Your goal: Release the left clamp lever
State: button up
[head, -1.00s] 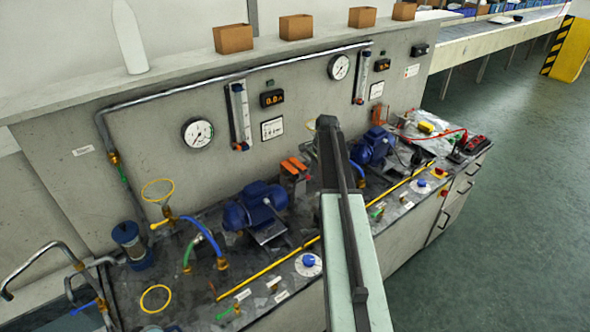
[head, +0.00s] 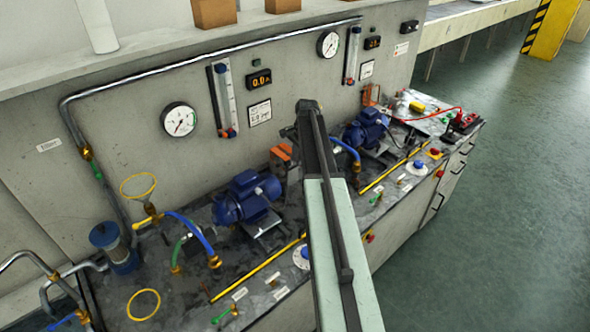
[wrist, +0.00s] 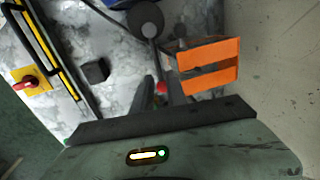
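In the wrist view my gripper (wrist: 160,88) shows as two dark fingers with a narrow gap between them. A small red tip (wrist: 161,87) shows in that gap; I cannot tell whether the fingers touch it. An orange slatted bracket (wrist: 209,66) is just right of the fingers. A dark rod with a round grey end (wrist: 145,19) lies above them. No clamp lever can be made out for certain. In the head view my arm hides the gripper. An orange part (head: 283,154) stands behind the left blue pump (head: 247,197), left of my arm.
The right blue pump (head: 366,129) stands right of my arm. The wrist view shows a black block (wrist: 95,70), a yellow-striped rail (wrist: 48,55) and a red switch on a yellow plate (wrist: 31,83). The wall with gauges (head: 180,120) is behind. The floor at right is clear.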

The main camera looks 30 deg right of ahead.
jog(key=shift+w+f+b, duration=0.25)
jog(key=shift+f+b, duration=0.25)
jog(key=shift+f, duration=0.7)
jog(key=shift+c, duration=0.4)
grip_shut()
